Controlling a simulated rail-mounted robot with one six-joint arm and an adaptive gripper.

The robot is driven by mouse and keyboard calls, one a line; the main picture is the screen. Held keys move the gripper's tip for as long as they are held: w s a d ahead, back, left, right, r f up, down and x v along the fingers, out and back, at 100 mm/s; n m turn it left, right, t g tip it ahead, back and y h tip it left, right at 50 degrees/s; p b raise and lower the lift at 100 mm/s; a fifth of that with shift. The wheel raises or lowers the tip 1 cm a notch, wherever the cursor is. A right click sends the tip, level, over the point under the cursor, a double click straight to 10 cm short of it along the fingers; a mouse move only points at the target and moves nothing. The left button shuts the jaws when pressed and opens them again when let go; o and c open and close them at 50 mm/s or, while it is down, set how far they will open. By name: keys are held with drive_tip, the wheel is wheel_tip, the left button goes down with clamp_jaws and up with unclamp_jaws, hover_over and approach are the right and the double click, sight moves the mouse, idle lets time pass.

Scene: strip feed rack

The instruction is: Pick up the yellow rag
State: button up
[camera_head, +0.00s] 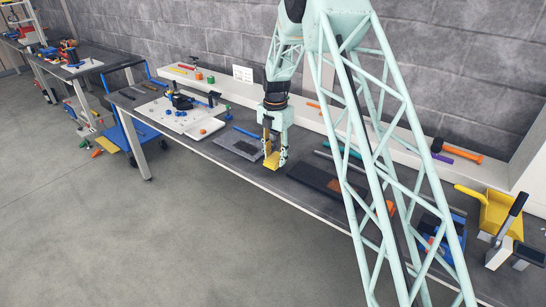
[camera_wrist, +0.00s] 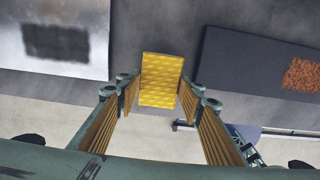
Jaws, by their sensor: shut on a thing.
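The yellow rag (camera_wrist: 161,80) is a small quilted yellow block or folded cloth between the fingertips of my gripper (camera_wrist: 160,100) in the wrist view. In the head view the rag (camera_head: 272,161) shows at the lower end of my gripper (camera_head: 274,155), over the dark bench top. My gripper is shut on the rag, with a finger at each side of it. I cannot tell for sure whether the rag is clear of the bench.
A grey plate (camera_head: 236,143) with a dark patch lies left of my gripper. A dark tray (camera_head: 325,180) with rusty bits lies to the right. A white board (camera_head: 180,115) with small parts is farther left. A pale shelf (camera_head: 340,128) runs along the wall.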

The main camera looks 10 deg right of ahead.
drive_tip(key=s+d, duration=0.1)
drive_tip(key=s, duration=0.3)
drive_tip(key=s+d+r, duration=0.1)
drive_tip(key=s+d, duration=0.1)
drive_tip(key=s, duration=0.3)
drive_tip(key=s+d, duration=0.1)
drive_tip(key=s, duration=0.3)
drive_tip(key=shift+s+d+r, duration=0.15)
drive_tip(key=shift+d+r, duration=0.05)
drive_tip(key=shift+d, duration=0.2)
drive_tip(key=shift+p, duration=0.3)
drive_tip(key=shift+c, duration=0.2)
